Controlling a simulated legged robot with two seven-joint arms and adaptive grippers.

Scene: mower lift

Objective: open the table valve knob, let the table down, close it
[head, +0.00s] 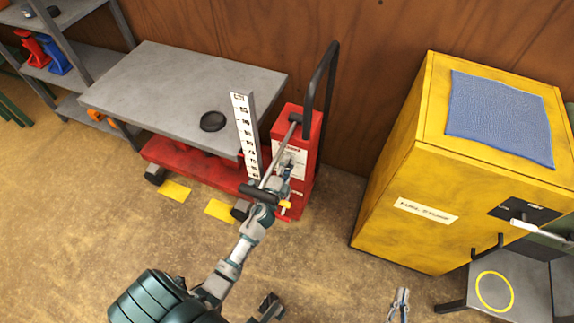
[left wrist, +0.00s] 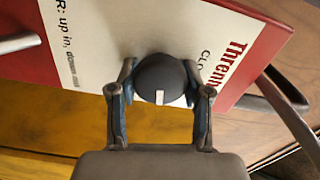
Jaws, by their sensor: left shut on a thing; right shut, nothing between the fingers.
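The lift table has a grey top (head: 175,85) over a red base (head: 195,165). At its right end stands a red column (head: 308,125) with a white label. In the left wrist view, the round black valve knob (left wrist: 161,72) with a white mark sits on the label, beside the letters "CLO". My left gripper (head: 286,163) is at the column. Its fingers (left wrist: 160,92) are shut on both sides of the knob. In the head view the gripper hides the knob. My right gripper (head: 402,292) is shut and empty, low in the picture, away from the table.
A white scale (head: 246,135) stands upright by the table. A black disc (head: 213,121) lies on the top. A black push handle (head: 326,75) rises behind the column. A yellow cabinet (head: 385,190) with a blue cloth (head: 500,115) stands right. Yellow floor marks (head: 221,210) lie in front.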

